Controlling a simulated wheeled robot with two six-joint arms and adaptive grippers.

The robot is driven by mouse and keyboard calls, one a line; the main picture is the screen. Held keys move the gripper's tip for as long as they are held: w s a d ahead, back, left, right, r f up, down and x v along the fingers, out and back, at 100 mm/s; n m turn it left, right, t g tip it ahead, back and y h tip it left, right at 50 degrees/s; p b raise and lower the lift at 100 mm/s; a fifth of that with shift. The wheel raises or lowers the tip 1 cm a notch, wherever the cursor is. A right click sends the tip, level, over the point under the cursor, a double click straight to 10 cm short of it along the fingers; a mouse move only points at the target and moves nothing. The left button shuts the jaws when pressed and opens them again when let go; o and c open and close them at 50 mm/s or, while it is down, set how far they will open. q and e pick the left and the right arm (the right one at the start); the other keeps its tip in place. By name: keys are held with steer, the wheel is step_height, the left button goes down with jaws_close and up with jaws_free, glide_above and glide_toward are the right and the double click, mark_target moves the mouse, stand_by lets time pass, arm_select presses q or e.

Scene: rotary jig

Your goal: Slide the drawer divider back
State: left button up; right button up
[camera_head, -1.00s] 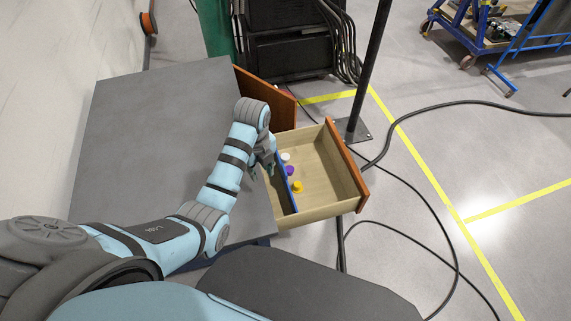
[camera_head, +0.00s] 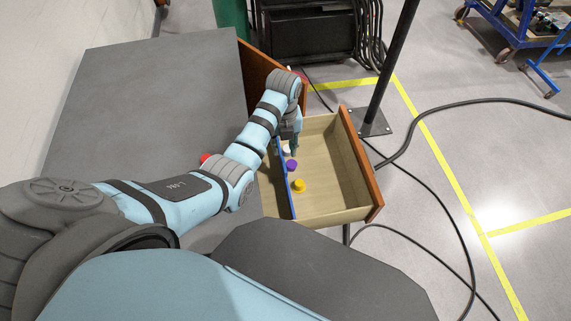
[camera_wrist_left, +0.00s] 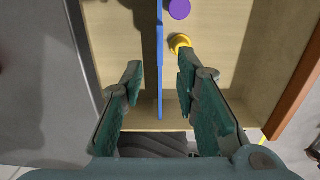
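The blue drawer divider (camera_head: 287,188) stands upright across the open wooden drawer (camera_head: 335,165), near the cabinet side. In the left wrist view the divider (camera_wrist_left: 160,60) runs as a thin blue strip between my two fingers. My left gripper (camera_head: 292,140) is over the drawer's far part, beside the divider. In the wrist view the left gripper (camera_wrist_left: 158,75) is open, one finger on each side of the strip. I see no contact, and cannot tell whether the tips reach below its top edge. My right gripper is not in view.
A white piece (camera_head: 286,150), a purple piece (camera_head: 291,165) and a yellow piece (camera_head: 299,186) lie right of the divider. The grey tabletop (camera_head: 150,100) is left of the drawer. A red object (camera_head: 205,158) shows behind my arm. A black pole (camera_head: 393,60) stands beyond.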

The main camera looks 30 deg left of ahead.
mark_target(284, 165)
arm_select(q)
step_height(284, 165, down, 9)
steer(key=b, duration=0.3)
steer(key=shift+c, duration=0.2)
jaws_close()
steer(key=shift+s, duration=0.1)
